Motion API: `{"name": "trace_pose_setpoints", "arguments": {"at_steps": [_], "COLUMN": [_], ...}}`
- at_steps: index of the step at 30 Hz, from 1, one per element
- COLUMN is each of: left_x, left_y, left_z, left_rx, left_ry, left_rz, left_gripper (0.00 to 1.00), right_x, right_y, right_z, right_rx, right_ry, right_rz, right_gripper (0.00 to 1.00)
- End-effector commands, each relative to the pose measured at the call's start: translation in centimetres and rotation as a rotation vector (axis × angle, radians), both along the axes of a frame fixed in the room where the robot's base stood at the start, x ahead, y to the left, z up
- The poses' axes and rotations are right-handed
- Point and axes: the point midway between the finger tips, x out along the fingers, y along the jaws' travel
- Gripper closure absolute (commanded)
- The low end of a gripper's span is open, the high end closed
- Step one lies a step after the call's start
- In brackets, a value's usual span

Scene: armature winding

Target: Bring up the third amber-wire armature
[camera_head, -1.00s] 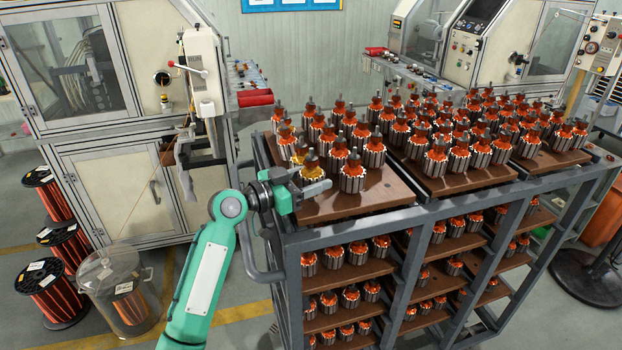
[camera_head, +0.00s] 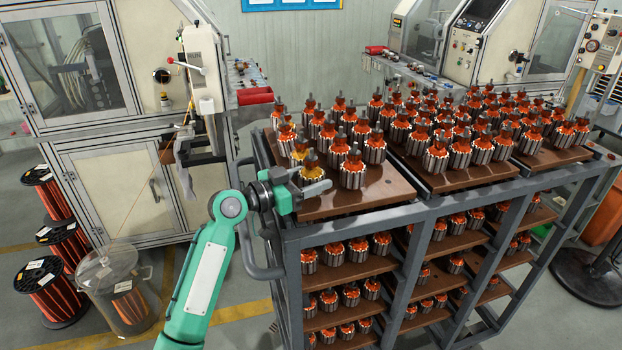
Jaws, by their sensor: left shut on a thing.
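An amber-wire armature (camera_head: 312,168) stands at the near left corner of the rack's top left board (camera_head: 372,200). A second amber-wire armature (camera_head: 299,150) shows just behind it, partly hidden. The other armatures on the board, such as this one (camera_head: 352,170), have red-orange wire. My left gripper (camera_head: 314,189) reaches in from the left at the near amber armature's lower part and is shut on it. The armature looks upright, at or very close to the board; I cannot tell if it touches. My right gripper is not in view.
The grey rack (camera_head: 290,240) holds several shelves of red-orange armatures. A winding machine (camera_head: 110,120) with a red tray (camera_head: 255,96) stands behind left. Wire spools (camera_head: 58,290) stand on the floor at left.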

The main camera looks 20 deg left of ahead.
Motion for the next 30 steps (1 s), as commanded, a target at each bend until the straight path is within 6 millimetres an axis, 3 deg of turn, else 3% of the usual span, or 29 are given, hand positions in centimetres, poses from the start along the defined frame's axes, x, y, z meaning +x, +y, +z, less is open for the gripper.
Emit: {"name": "trace_pose_setpoints", "arguments": {"at_steps": [20, 21, 25, 30], "left_x": [0.00, 0.00, 0.00, 0.00], "left_y": [0.01, 0.01, 0.01, 0.01], "left_z": [-0.04, -0.03, -0.05, -0.12], "left_rx": [-0.002, -0.002, -0.002, -0.001], "left_ry": [-0.004, -0.004, -0.002, -0.001], "left_rz": [0.001, 0.001, 0.001, 0.001], "left_gripper": [0.87, 0.44, 0.21, 0.21], "right_x": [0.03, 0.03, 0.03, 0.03], "right_y": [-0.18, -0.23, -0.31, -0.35], "right_z": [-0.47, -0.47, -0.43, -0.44], "right_rx": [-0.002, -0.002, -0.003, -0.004], "right_ry": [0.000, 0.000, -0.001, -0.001], "right_rz": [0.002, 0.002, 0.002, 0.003], "right_gripper": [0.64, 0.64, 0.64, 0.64]}}
